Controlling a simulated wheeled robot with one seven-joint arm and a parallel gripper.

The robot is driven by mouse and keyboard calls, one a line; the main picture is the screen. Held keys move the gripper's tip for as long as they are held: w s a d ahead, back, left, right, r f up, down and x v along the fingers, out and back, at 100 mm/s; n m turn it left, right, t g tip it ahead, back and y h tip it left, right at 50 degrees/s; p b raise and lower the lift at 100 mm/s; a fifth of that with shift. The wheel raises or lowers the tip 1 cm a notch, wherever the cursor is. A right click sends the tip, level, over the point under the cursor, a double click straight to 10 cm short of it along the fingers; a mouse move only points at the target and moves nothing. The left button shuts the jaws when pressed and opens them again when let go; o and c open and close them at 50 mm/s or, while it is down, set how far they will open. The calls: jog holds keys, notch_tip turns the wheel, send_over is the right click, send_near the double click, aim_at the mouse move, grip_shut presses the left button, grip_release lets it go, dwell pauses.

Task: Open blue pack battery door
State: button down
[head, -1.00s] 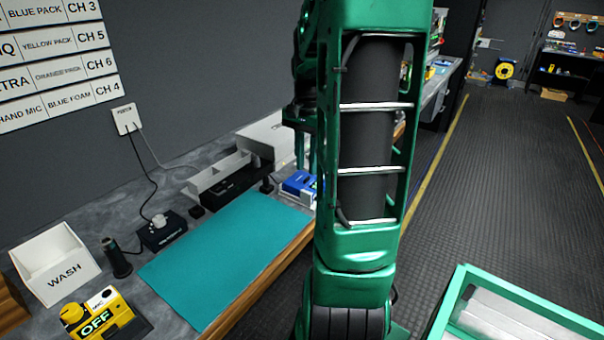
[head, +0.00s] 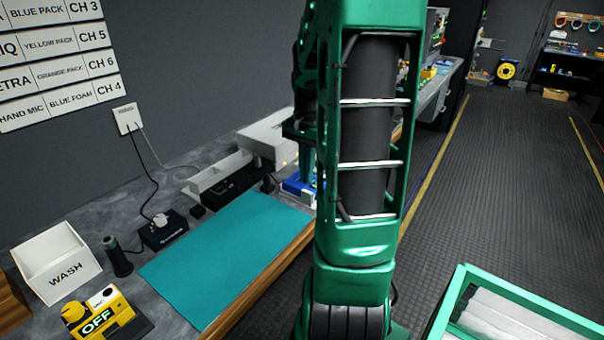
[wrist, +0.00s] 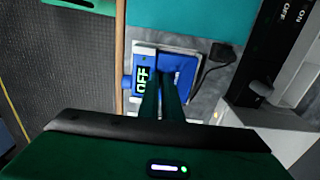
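The blue pack (wrist: 146,75) lies on the counter near its wooden edge, its lit OFF display facing up in the wrist view. Its plain blue section (wrist: 178,72), which looks like the battery door, is to the right of the display and looks closed. In the head view the blue pack (head: 292,187) is partly hidden by my arm. My gripper (wrist: 161,82) is over the pack, its two green fingers close together and looking shut. The fingertips overlap the pack between display and blue section; I cannot tell whether they touch it.
A teal mat (head: 225,255) covers the counter beside the pack.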

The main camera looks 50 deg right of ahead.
aim_at(293, 175)
jog(key=shift+w+d+r, duration=0.1)
jog(key=shift+d, duration=0.05)
jog(key=shift+w+r+g, duration=0.35)
jog(key=shift+w+g, duration=0.05)
jog(key=shift+g, duration=0.5)
jog(key=shift+w+r+g, duration=0.3)
jog(key=shift+w+g, duration=0.05)
jog(key=shift+g, duration=0.55)
jog(key=shift+w+r+g+h, duration=0.15)
jog(key=shift+w+r+g, duration=0.2)
jog(key=shift+g, duration=0.5)
jog(key=shift+w+r+g+h, duration=0.15)
jog(key=shift+w+g, duration=0.3)
jog(key=shift+g, duration=0.4)
jog(key=shift+w+r+g, duration=0.25)
jog(key=shift+w+g, duration=0.7)
jog(key=shift+g, duration=0.65)
jog(key=shift+w+g, duration=0.3)
jog(key=shift+g, duration=0.3)
jog(key=shift+w+a+g, duration=0.15)
jog(key=shift+a+g, duration=0.05)
jog(key=shift+g, duration=0.1)
jog(key=c, duration=2)
grip_release()
